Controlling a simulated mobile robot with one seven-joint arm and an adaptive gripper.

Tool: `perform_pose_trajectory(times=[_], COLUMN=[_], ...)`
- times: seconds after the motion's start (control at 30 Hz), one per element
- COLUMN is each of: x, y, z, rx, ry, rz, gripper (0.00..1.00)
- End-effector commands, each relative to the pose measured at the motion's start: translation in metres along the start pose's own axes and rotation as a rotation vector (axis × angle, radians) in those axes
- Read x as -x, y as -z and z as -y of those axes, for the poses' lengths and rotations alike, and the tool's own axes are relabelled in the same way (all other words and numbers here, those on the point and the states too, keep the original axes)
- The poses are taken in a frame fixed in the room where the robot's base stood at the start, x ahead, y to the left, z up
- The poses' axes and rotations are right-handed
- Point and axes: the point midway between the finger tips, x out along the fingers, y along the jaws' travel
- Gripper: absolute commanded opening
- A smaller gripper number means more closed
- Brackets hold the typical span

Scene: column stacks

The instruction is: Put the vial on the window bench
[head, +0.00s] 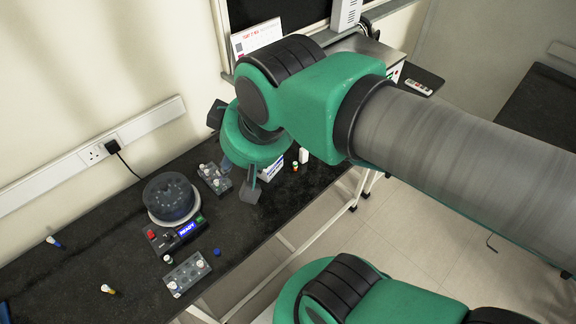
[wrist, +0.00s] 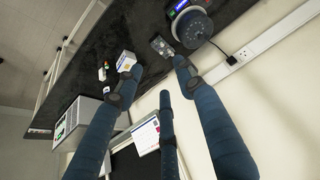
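Several small vials stand or lie on the dark bench (head: 110,232); I cannot tell which is the task's vial, or whether this is the window bench. In the wrist view, small items (wrist: 102,73) lie left of a white box. My gripper (wrist: 152,76) is open and empty above the bench, its fingers spread; my wrist partly hides it in the head view.
A round dark device (head: 170,200) with a lit display stands mid-bench, with clear racks (head: 186,274) (head: 213,178) on either side. A white box (wrist: 126,61) and a grey instrument (wrist: 82,122) stand farther along. Another dark surface (head: 545,105) is at the right, across open floor.

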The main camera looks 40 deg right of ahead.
Motion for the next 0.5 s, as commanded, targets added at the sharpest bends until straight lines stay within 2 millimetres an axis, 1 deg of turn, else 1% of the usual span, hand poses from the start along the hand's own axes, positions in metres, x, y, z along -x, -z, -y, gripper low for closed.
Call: perform_pose_trajectory(times=[0.17,0.27,0.37,0.5], x=[-0.013,-0.025,-0.042,-0.071], y=[0.013,0.025,0.039,0.058], z=[-0.01,-0.021,-0.036,-0.062], rx=[0.012,0.026,0.044,0.071], ry=[-0.014,-0.025,-0.037,-0.049], rz=[0.029,0.054,0.086,0.135], gripper=[0.38,0.38,0.38,0.38])
